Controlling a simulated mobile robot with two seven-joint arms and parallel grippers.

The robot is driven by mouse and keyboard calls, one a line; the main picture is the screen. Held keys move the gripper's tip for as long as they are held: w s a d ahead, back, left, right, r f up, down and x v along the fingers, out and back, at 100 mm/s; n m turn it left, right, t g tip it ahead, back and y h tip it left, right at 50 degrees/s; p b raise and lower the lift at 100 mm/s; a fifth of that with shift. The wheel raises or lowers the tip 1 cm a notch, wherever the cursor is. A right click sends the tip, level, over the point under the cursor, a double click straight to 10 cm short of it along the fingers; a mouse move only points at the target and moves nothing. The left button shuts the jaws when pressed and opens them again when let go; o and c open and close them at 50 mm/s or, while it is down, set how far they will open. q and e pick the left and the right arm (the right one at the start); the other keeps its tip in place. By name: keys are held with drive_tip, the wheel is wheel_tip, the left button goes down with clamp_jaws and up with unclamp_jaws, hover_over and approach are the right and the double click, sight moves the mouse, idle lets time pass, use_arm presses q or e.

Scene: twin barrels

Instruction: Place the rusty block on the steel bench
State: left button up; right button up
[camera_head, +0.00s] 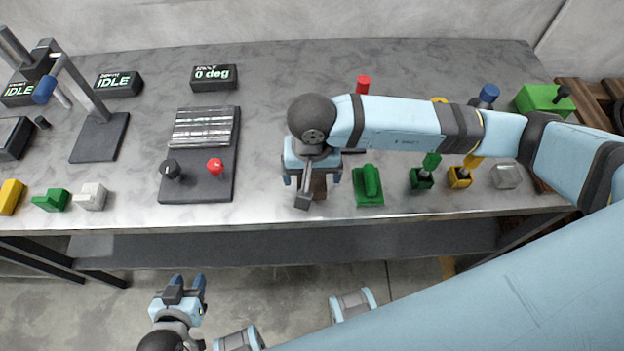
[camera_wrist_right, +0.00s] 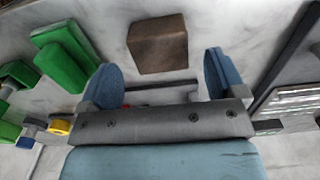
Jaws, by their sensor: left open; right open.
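The rusty block (camera_wrist_right: 157,43) is a brown cube that appears to rest on the steel bench top (camera_head: 275,85). In the head view only a brown part of the rusty block (camera_head: 319,187) shows under my right gripper, near the front edge. My right gripper (camera_head: 312,178) is open above it, pointing down. In the right wrist view the block lies just beyond and between the open fingertips (camera_wrist_right: 160,68), not visibly touching either. My left gripper (camera_head: 187,283) is open and empty, low in front of the bench.
Small green and yellow pieces (camera_head: 459,177) and a grey cube (camera_head: 506,175) stand further right. The bench top between panel and gripper is clear.

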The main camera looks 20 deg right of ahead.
sight(312, 182)
wheel_tip(312, 182, up, 7)
drive_tip(key=shift+f, duration=0.15)
drive_tip(key=shift+r, duration=0.65)
drive_tip(key=shift+s, duration=0.1)
